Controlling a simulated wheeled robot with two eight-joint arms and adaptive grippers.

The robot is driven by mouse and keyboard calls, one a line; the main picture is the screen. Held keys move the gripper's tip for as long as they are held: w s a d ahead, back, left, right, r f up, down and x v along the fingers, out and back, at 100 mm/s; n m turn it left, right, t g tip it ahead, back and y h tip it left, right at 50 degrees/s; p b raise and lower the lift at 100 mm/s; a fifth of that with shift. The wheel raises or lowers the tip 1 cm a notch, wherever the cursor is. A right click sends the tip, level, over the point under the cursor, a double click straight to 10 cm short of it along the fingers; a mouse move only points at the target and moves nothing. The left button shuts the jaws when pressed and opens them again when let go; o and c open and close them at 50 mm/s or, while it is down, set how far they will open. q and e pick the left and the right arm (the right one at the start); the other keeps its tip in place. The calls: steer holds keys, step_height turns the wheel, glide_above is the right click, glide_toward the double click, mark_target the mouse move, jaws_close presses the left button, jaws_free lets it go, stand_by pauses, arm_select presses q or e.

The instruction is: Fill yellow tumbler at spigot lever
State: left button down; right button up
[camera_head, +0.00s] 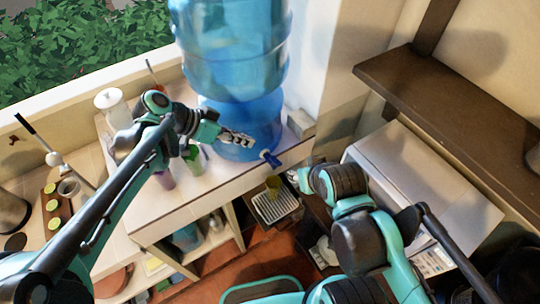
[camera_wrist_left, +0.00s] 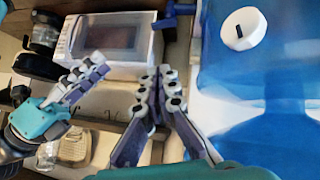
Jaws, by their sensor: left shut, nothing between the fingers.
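The yellow tumbler (camera_head: 273,183) stands on the drip tray (camera_head: 277,208) below the counter edge, under the spigot. The blue spigot lever (camera_head: 270,158) sticks out from the base of the water dispenser (camera_head: 235,50); a blue part of the spigot shows at the top of the left wrist view (camera_wrist_left: 172,18). My left gripper (camera_head: 248,142) is shut and empty, in front of the dispenser, just left of the lever and apart from it. My right gripper (camera_head: 295,175) is right of the tumbler; its fingers show in the left wrist view (camera_wrist_left: 88,78), but their opening is unclear.
Purple and green cups (camera_head: 193,158) stand on the counter (camera_head: 205,185) below my left forearm. A white box-like appliance (camera_head: 420,175) and a dark wooden shelf (camera_head: 450,100) are at the right.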

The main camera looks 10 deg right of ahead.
arm_select(q)
steer(key=shift+f, duration=0.1)
steer(key=b, duration=0.1)
glide_above(276, 161)
steer(key=a, duration=0.2)
step_height(276, 161, down, 7)
steer(key=shift+s+d+f+b, duration=0.15)
steer(key=shift+s+f+b, duration=0.05)
steer(key=shift+f, duration=0.7)
steer(key=shift+s+d+f+b, duration=0.15)
steer(key=shift+s+f, duration=0.05)
steer(key=shift+f, duration=0.65)
